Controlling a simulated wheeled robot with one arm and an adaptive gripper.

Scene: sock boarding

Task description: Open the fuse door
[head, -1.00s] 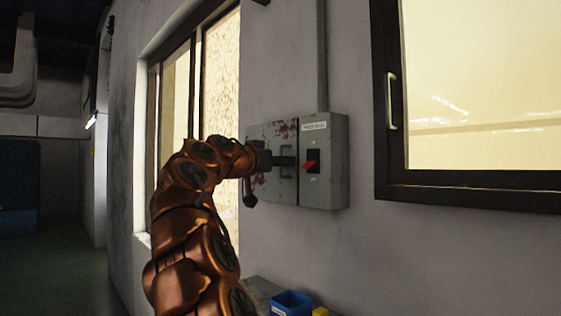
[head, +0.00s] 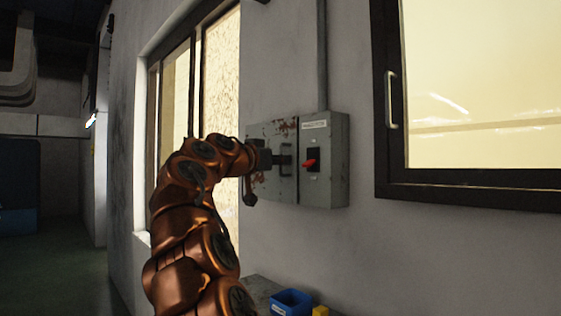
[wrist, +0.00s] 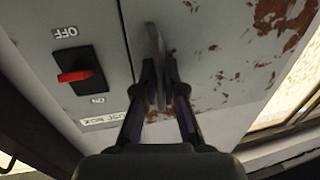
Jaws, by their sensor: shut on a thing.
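The grey fuse box (head: 338,160) hangs on the wall in the head view. Its rust-stained fuse door (head: 262,131) is the left part of the front and looks closed, flush with the panel beside it. A grey bar handle (head: 286,150) stands on the door. My gripper (head: 285,161) reaches it from the left. In the wrist view my gripper (wrist: 160,68) has its two dark fingers on either side of the handle (wrist: 156,42), shut on it. The door (wrist: 220,62) fills the right of that view. The handle's lower part is partly hidden between the fingers.
A red rotary switch (head: 309,164) sits on the panel right of the door, clear of my fingers. A dark-framed window (head: 383,150) is to the right, another to the left. A blue bin (head: 290,303) and a yellow one (head: 320,311) stand below.

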